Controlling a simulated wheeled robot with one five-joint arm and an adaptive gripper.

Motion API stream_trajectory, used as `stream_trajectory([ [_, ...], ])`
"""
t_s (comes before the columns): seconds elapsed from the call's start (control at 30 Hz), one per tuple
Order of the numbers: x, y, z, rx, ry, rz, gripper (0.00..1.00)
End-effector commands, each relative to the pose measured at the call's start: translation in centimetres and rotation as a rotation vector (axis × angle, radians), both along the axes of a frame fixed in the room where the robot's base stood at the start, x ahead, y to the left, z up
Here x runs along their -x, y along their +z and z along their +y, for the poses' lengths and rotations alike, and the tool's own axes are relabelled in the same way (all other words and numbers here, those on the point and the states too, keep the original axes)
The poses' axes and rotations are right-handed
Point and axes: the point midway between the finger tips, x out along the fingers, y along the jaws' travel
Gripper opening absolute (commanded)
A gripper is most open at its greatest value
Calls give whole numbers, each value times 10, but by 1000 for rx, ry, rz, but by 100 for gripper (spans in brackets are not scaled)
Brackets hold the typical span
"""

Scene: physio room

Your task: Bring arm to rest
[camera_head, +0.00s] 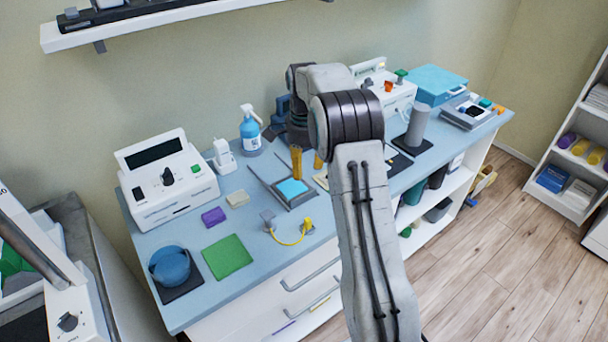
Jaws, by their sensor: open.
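My arm (366,210) rises from the bottom of the head view, bends at a dark elbow joint, and reaches over the blue-topped counter (260,272). Its dark wrist points down behind the elbow. My gripper (307,170) shows as two yellow-orange fingers, apart, with nothing seen between them. It hangs close to a grey tray with a light blue pad (292,188). The arm hides part of the gripper and the counter's middle. I cannot tell the exact height of the fingertips over the counter.
Left of the gripper are a white device (167,180), a blue spray bottle (250,130), a blue round pot (170,266) and a green pad (227,256). Right are a grey cylinder (416,127) and a blue box (433,82). Wooden floor (500,240) lies clear at right.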

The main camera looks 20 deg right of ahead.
Motion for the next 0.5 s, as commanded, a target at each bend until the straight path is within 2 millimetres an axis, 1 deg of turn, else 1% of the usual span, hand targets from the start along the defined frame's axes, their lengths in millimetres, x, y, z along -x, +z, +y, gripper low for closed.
stream_trajectory([
  [0.1,0,6,0,0,0,0,45],
  [0.2,0,9,0,0,0,0,45],
  [0.5,0,9,0,0,0,0,45],
])
